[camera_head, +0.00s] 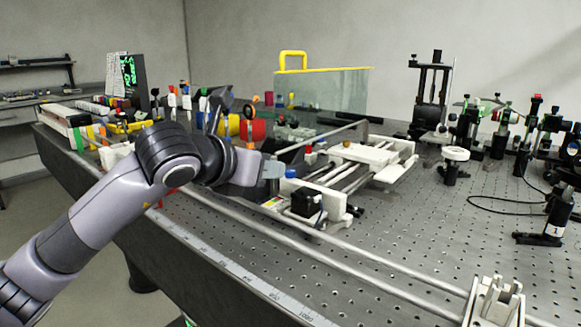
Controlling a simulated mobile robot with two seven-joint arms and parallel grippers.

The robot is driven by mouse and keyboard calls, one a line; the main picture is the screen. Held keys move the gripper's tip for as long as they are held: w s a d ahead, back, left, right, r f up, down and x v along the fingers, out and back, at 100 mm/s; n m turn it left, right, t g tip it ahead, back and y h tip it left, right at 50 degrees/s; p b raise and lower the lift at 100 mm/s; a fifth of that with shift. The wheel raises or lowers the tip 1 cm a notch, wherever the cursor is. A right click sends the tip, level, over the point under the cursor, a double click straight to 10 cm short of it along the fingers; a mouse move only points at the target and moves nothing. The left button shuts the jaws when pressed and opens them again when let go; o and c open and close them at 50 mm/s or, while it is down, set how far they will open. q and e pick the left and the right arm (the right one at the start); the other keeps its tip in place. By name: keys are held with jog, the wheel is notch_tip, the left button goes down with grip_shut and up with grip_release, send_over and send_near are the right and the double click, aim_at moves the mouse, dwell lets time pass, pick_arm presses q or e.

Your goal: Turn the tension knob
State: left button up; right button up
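My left arm comes in from the left, and its gripper (268,178) is at the near-left end of a white carriage assembly (370,155) with metal rods. The fingertips are small and partly hidden by the wrist, so their opening is unclear. A small blue cap (291,173) and a black block (307,201) sit just right of the gripper. I cannot tell for sure which part is the tension knob, or whether the gripper touches it. A white round cap on a black post (455,154) stands farther right, apart from the gripper. My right gripper is not in view.
A perforated optical table (400,245) fills the middle and right, mostly clear in front. A long metal rail runs along its near edge to a white bracket (494,300). Black optic mounts (500,140) crowd the right. A yellow-edged clear panel (325,90) stands behind.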

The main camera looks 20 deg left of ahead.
aim_at(290, 171)
pick_arm(q)
jog(key=shift+x, duration=3.15)
grip_shut()
